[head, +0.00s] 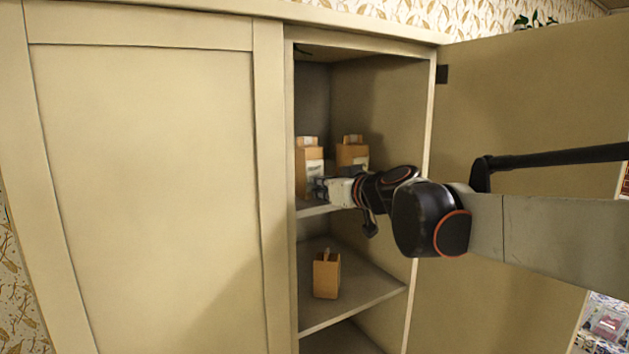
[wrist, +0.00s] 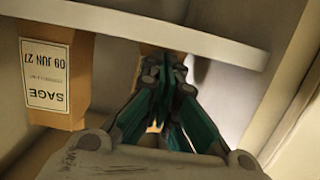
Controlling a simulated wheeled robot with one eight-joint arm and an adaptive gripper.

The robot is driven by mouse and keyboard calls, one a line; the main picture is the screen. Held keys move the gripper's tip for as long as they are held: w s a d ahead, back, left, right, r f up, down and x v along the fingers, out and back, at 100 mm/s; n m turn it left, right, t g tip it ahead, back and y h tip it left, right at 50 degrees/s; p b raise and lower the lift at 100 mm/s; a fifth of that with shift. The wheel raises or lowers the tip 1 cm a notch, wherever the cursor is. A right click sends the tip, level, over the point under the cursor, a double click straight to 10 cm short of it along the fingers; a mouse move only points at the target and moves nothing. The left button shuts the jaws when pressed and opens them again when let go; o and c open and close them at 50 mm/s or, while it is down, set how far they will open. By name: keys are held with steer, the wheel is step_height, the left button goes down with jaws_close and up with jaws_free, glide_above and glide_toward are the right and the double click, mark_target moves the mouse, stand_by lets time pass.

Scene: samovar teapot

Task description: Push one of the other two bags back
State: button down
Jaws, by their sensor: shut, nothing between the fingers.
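Two brown paper bags stand on the upper shelf of the open cabinet: a left bag (head: 309,155) and a right bag (head: 352,153). The wrist view is upside down; in it a bag with a white label reading SAGE, 09 JUN 27 (wrist: 50,80) stands left of my gripper. Another bag (wrist: 157,58) is mostly hidden behind my fingers. My gripper (head: 320,187) is shut and empty, low in front of the left bag; the fingers also fill the middle of the wrist view (wrist: 168,75). I cannot tell whether they touch it.
A third brown bag (head: 326,275) stands alone on the lower shelf (head: 370,290). The upper shelf's front edge (wrist: 150,25) crosses the wrist view. The cabinet's left door (head: 150,170) is closed; the right door (head: 530,110) is open behind my arm.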

steer(key=shift+r+x, duration=0.25)
steer(key=shift+x, duration=0.9)
steer(key=shift+r+x, duration=0.2)
steer(key=shift+x, duration=0.9)
steer(key=shift+r+x, duration=0.25)
steer(key=shift+x, duration=0.9)
steer(key=shift+w+a, duration=0.1)
steer(key=f+p+v, duration=0.1)
steer(key=p+v, duration=0.1)
steer(key=v, duration=1.4)
steer(key=shift+s, duration=0.2)
steer(key=shift+f, duration=0.15)
steer(key=s+d+f+m+g+h+b, duration=0.2)
steer(key=s+d+f+b, duration=0.3)
steer(key=f, duration=1.4)
steer(key=s+d+f+m+g+h+b, duration=0.2)
steer(key=s+d+f+h+b, duration=0.2)
steer(key=s+f+b, duration=0.9)
steer(key=s+d+f+m+g+h+b, duration=0.2)
steer(key=s+d+f+b, duration=0.6)
steer(key=f, duration=1.7)
steer(key=s+b, duration=0.1)
steer(key=b, duration=0.5)
steer(key=shift+s+d+f+m+h+b, duration=0.15)
steer(key=shift+f+m+h+b, duration=0.2)
steer(key=shift+f+m+h, duration=0.05)
